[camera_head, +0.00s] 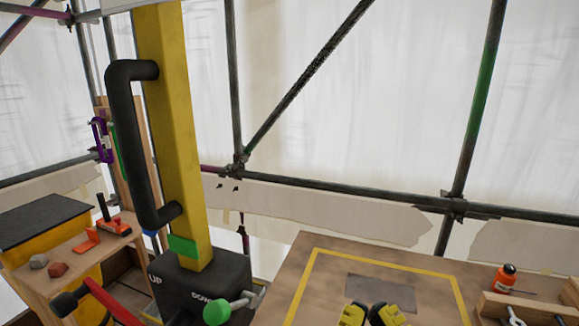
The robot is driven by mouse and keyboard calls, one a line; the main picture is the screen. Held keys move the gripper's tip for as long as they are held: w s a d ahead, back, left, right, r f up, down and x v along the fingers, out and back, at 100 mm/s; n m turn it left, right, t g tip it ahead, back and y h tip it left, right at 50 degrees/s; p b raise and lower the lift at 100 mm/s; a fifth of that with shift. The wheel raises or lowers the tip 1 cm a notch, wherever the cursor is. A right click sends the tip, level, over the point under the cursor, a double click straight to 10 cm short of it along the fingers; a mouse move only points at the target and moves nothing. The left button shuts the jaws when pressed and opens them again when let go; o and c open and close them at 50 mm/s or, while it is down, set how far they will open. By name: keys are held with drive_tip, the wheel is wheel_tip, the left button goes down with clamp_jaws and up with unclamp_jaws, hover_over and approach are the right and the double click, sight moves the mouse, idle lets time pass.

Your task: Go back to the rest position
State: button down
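Two yellow and black blocky pieces (370,314) show side by side at the bottom edge, over the wooden board. They look like the fingertips of my gripper, but the frame cuts them off. I cannot tell whether they are open or shut, and nothing held is visible. No arm links show clearly.
A yellow post (172,120) with a black handle (122,140) rises from a dark base (200,280) at left. A wooden bench (75,255) holds orange tools. Scaffold tubes (330,190) cross behind.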

wheel_tip(320, 180, up, 38)
drive_tip(key=p, duration=3.6)
drive_tip(key=shift+w+a+p, duration=0.2)
drive_tip(key=shift+p, duration=0.15)
